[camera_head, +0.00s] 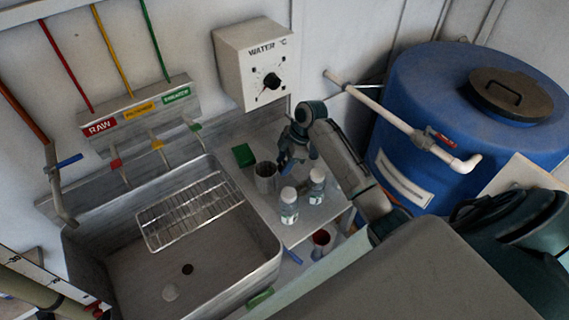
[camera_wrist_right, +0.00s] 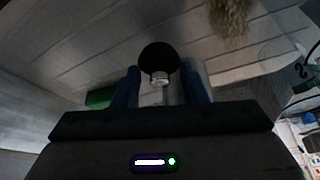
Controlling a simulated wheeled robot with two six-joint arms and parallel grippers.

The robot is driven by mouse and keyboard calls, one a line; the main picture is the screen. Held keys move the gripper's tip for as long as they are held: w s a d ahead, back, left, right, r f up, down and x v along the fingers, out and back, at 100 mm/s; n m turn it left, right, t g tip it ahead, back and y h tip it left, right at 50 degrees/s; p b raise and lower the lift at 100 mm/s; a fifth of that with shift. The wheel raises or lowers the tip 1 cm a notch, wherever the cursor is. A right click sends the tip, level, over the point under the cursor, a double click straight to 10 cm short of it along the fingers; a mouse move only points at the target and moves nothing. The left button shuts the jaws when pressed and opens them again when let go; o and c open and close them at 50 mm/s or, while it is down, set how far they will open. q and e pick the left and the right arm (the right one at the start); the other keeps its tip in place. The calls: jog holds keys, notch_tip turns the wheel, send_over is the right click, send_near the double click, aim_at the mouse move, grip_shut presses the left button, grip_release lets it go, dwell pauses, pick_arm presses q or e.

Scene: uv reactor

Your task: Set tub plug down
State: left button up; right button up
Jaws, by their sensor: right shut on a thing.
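My right gripper (camera_head: 291,158) is over the metal counter to the right of the sink, close to a grey mesh cup and two small bottles. In the right wrist view, its two blue fingers (camera_wrist_right: 162,82) are shut on a black round plug with a small metal fitting (camera_wrist_right: 158,60). I take this to be the tub plug. I cannot make the plug out in the head view. My left gripper is not in view.
A wire rack (camera_head: 190,211) lies across the sink's back part. A green block (camera_head: 243,155), the mesh cup (camera_head: 265,177) and two clear bottles (camera_head: 289,207) (camera_head: 317,186) crowd the counter. A blue barrel (camera_head: 400,105) and a white pipe (camera_head: 385,118) stand at right.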

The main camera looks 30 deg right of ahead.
jog(key=shift+f, duration=0.7)
jog(key=shift+w+f, duration=0.1)
jog(key=shift+f, duration=0.35)
jog(key=o, duration=1)
jog(key=shift+c, duration=0.2)
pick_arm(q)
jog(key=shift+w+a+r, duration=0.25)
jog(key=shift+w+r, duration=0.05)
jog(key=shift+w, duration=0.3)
